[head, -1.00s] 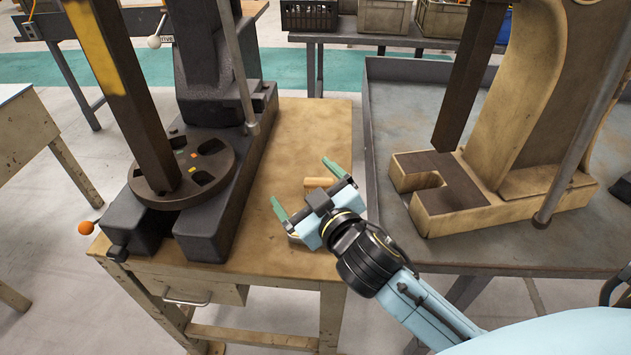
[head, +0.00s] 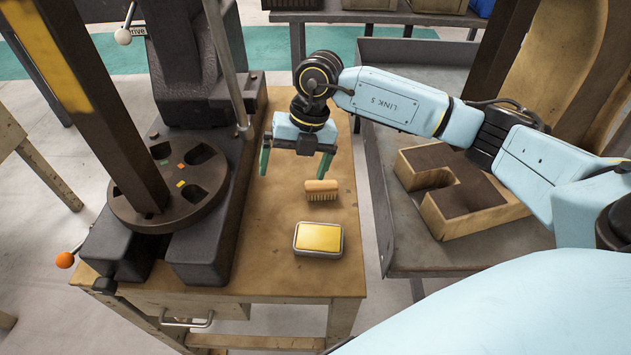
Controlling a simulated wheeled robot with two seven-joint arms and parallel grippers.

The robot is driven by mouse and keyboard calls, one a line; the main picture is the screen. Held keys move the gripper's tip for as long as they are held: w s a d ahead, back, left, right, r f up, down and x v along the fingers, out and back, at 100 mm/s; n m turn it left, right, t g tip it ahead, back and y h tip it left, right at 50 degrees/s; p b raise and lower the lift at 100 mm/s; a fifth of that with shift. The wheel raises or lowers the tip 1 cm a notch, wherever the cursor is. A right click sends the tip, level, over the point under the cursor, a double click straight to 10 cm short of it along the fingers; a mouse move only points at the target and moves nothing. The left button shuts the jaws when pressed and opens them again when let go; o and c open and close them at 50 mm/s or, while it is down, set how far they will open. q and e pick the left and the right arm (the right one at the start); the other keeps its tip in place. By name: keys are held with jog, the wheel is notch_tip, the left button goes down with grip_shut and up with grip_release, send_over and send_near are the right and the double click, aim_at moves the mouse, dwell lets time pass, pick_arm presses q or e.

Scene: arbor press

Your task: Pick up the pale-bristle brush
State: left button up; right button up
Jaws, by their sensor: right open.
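The pale-bristle brush (head: 321,190) lies on the wooden bench top, right of the arbor press. It has a light wooden back with pale bristles showing toward the front. My right gripper (head: 294,172) is open and points down. It is just behind and to the left of the brush in the picture, with its green fingers apart and nothing between them. It looks to be above the bench; how high I cannot tell. My left gripper is not in view.
A tin with a yellow top (head: 318,238) sits in front of the brush. The dark arbor press (head: 205,245) with its round slotted plate (head: 170,205) fills the bench's left side. A grey metal table (head: 400,235) with a larger tan press stands at the right.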

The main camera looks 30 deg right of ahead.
aim_at(322, 185)
jog(key=w+d+r+m+h, duration=0.1)
jog(key=d+h, duration=0.2)
jog(key=d, duration=0.4)
notch_tip(322, 185, down, 13)
jog(key=shift+d, duration=0.15)
jog(key=shift+w, duration=0.1)
jog(key=c, duration=1.2)
jog(key=shift+o, duration=0.2)
notch_tip(322, 185, up, 10)
jog(key=shift+r, duration=0.1)
jog(key=o, duration=0.5)
jog(key=c, duration=0.3)
